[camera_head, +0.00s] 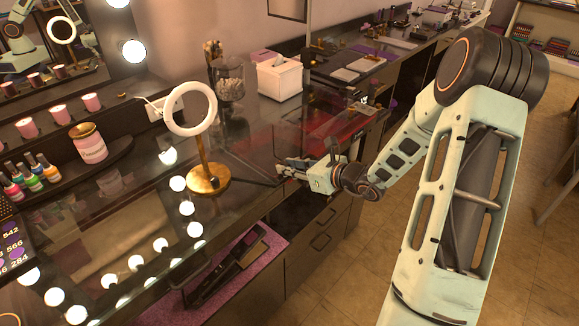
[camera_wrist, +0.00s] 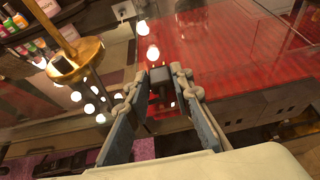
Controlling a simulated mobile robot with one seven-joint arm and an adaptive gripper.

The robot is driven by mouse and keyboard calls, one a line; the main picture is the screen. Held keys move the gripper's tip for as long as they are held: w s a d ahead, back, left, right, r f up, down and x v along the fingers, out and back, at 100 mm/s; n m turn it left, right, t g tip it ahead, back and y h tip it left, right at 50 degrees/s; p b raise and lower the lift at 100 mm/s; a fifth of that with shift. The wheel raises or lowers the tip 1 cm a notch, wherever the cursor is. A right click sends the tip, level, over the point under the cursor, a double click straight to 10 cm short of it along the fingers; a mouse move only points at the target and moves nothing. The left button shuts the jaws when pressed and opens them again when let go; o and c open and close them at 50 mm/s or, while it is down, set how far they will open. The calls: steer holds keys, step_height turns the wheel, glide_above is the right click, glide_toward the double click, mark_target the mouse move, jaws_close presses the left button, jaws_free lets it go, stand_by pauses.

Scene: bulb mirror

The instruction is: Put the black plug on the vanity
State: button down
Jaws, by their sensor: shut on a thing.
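My gripper (camera_head: 283,168) is at the front edge of the vanity (camera_head: 247,140), to the right of the ring lamp's base. In the wrist view, my gripper (camera_wrist: 163,76) has its fingertips closed on a small dark block, which looks like the black plug (camera_wrist: 160,87). The plug is too small to make out in the head view. The vanity's glossy top also shows in the wrist view, with a red area (camera_wrist: 235,60) beyond the fingertips. I cannot tell whether the plug touches the top.
A ring lamp (camera_head: 190,109) on a gold stand is left of my gripper. A tissue box (camera_head: 279,76) and a glass jar (camera_head: 228,80) stand behind. A pink candle jar (camera_head: 89,143) and nail polish bottles (camera_head: 30,178) are at left. An open purple-lined drawer (camera_head: 230,265) lies below.

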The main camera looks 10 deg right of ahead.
steer(key=shift+f, duration=0.15)
steer(key=c, duration=1.7)
jaws_free()
steer(key=shift+r, duration=0.2)
steer(key=v, duration=1.2)
steer(key=shift+f, duration=0.1)
